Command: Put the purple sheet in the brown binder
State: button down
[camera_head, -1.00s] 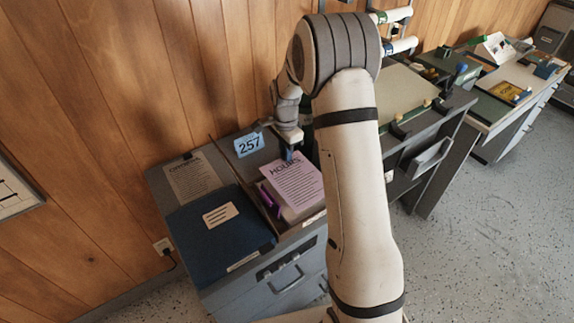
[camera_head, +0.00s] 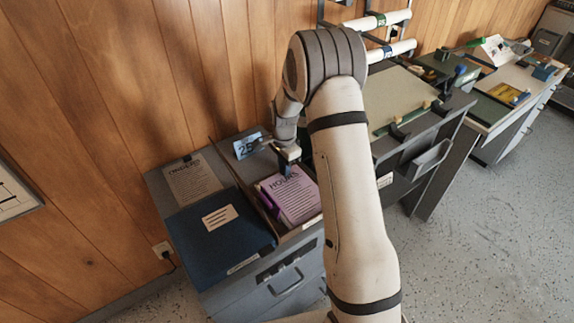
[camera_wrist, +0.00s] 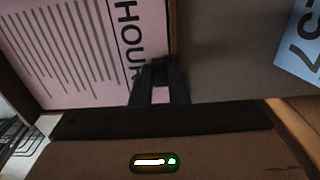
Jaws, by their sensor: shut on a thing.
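The purple sheet (camera_head: 295,201), a pale lilac page headed HOURS, lies flat or nearly so over a compartment of the grey cabinet, right of a navy binder. It also shows in the wrist view (camera_wrist: 80,50). My gripper (camera_head: 287,166) is at its headed edge; in the wrist view the fingertips (camera_wrist: 161,80) are shut on that edge. A purple object (camera_head: 266,199) shows at the sheet's left side. A brown edge borders the sheet in the wrist view, but I cannot tell whether it is the brown binder. Most of what lies under the sheet is hidden.
The navy binder (camera_head: 220,228) lies at the left. A printed page (camera_head: 192,181) lies behind it, and a blue number card (camera_head: 247,146) stands behind the sheet. My arm covers the area right of the sheet. More desks (camera_head: 505,100) stand at the right.

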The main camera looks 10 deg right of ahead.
jog(key=shift+s+f, duration=0.15)
jog(key=shift+f, duration=0.1)
jog(key=c, duration=1.4)
grip_release()
jog(key=shift+s, duration=0.1)
jog(key=shift+r, duration=0.3)
notch_tip(320, 180, up, 12)
jog(key=r, duration=0.1)
jog(key=s+r+n+t, duration=0.1)
jog(key=s+r+n, duration=0.5)
jog(key=s+r, duration=0.5)
jog(key=s+d+f+n+t, duration=0.1)
jog(key=s+n, duration=0.6)
jog(key=s, duration=1.2)
jog(key=shift+s+n+t, duration=0.15)
jog(key=shift+n+t, duration=0.15)
jog(key=shift+t, duration=0.1)
